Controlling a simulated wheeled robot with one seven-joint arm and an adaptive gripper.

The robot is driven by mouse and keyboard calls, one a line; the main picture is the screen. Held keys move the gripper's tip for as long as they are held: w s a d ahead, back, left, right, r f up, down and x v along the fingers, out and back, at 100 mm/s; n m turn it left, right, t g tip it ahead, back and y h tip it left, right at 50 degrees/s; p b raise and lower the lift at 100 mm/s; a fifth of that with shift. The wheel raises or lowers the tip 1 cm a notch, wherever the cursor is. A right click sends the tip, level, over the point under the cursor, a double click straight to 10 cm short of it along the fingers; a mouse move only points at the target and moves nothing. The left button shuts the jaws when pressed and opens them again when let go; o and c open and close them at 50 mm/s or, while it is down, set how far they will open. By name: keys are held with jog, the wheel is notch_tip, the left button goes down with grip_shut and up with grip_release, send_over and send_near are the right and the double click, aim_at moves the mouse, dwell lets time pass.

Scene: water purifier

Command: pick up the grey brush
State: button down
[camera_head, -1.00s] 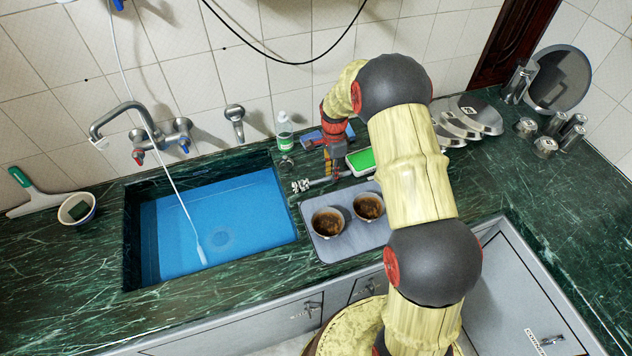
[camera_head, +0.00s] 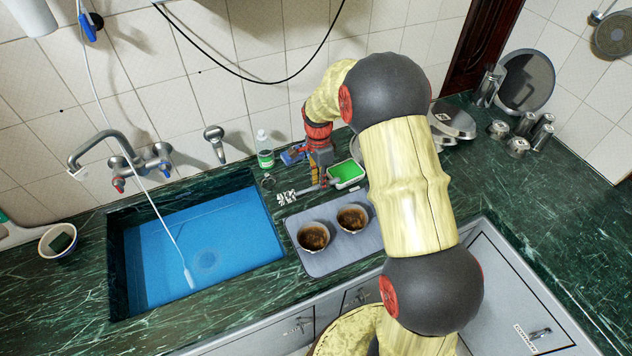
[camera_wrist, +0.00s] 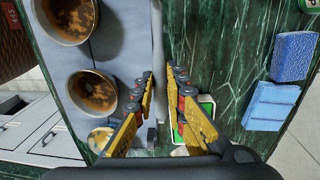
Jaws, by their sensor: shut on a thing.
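The grey brush (camera_head: 286,197) shows in the head view beside the sink's right edge, its pale head pointing left and its thin handle running right to my gripper (camera_head: 320,182). In the wrist view, the brush's grey handle (camera_wrist: 158,40) runs up from between the fingertips of my gripper (camera_wrist: 160,72). The fingers are shut on the handle, one on each side. I cannot tell whether the brush is clear of the counter. My arm and wrist hide part of the area around the grip.
A grey tray (camera_head: 336,262) with two brown-stained bowls lies just in front. A green-and-white container (camera_head: 346,172), blue sponges (camera_wrist: 270,106) and a bottle (camera_head: 264,150) are close by. The blue sink (camera_head: 225,232) is to the left, with a faucet (camera_head: 100,140) behind.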

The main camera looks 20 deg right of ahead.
jog(key=s+r+p, duration=0.1)
jog(key=s+r, duration=0.4)
jog(key=s, duration=0.5)
jog(key=shift+s+d+r, duration=0.2)
jog(key=shift+s+r, duration=0.1)
jog(key=shift+r, duration=0.05)
